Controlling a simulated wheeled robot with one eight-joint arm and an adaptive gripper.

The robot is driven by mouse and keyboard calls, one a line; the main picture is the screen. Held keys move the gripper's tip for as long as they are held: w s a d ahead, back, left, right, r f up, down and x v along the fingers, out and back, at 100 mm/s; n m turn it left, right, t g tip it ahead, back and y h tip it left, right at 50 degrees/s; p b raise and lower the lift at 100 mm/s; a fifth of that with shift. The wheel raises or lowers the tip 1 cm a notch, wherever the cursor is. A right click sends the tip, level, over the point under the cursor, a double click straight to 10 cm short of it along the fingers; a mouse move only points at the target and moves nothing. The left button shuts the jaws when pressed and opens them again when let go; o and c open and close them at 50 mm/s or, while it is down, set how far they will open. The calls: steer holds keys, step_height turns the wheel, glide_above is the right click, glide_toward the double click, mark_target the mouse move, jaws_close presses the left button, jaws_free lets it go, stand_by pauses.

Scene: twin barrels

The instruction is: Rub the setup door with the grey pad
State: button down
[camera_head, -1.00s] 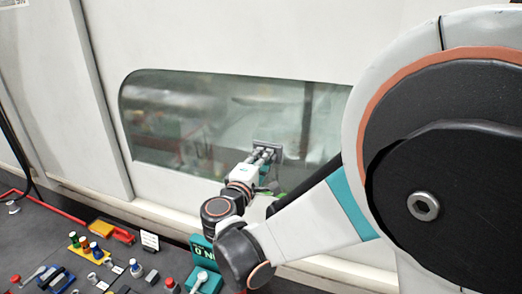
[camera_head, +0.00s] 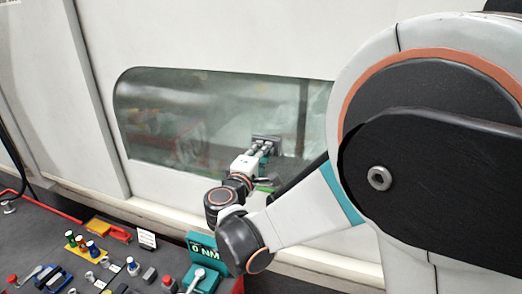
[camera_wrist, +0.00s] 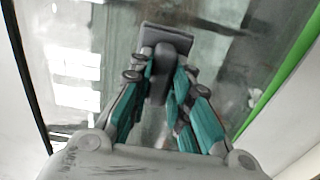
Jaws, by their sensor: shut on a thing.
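The setup door appears to be the pale machine panel (camera_head: 225,45) with a long rounded window (camera_head: 165,125). The glass looks hazy and streaked. My gripper (camera_head: 262,150) is shut on the grey pad (camera_head: 266,139) by its handle, in front of the window's right half. In the wrist view, my gripper (camera_wrist: 163,72) grips the dark handle, and the flat grey pad (camera_wrist: 166,37) lies at or very close to the glass (camera_wrist: 215,55). Whether the pad's face touches the glass is hidden.
A dark bench (camera_head: 40,255) at the lower left holds several small tools and parts. A teal torque display (camera_head: 203,246) reading 0 NM stands near my arm. In the wrist view, a green strip (camera_wrist: 285,75) runs along the right.

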steer(key=shift+x, duration=0.95)
stand_by(0.3)
steer(key=shift+s+d+b, duration=0.55)
steer(key=shift+s+d, duration=0.7)
steer(key=shift+d, duration=2.2)
steer(key=shift+s+d+b, duration=0.5)
steer(key=shift+s+d, duration=0.75)
steer(key=shift+d, duration=2.2)
steer(key=shift+w+a+r+b, duration=0.3)
steer(key=shift+w+a, duration=0.55)
steer(key=shift+a, duration=1.45)
steer(key=shift+w+a+r+b, duration=0.25)
steer(key=shift+w+a, duration=0.55)
steer(key=shift+a, duration=1.5)
steer(key=shift+w+a+r+b, duration=0.3)
steer(key=shift+w+a, duration=0.55)
steer(key=shift+a, duration=1.5)
steer(key=shift+r+p, duration=0.5)
steer(key=shift+r, duration=0.25)
steer(key=shift+s+d, duration=0.25)
steer(key=shift+d, duration=0.4)
steer(key=shift+s+d, duration=0.2)
steer(key=shift+d, duration=0.45)
steer(key=shift+s+d, duration=0.25)
steer(key=shift+d, duration=0.35)
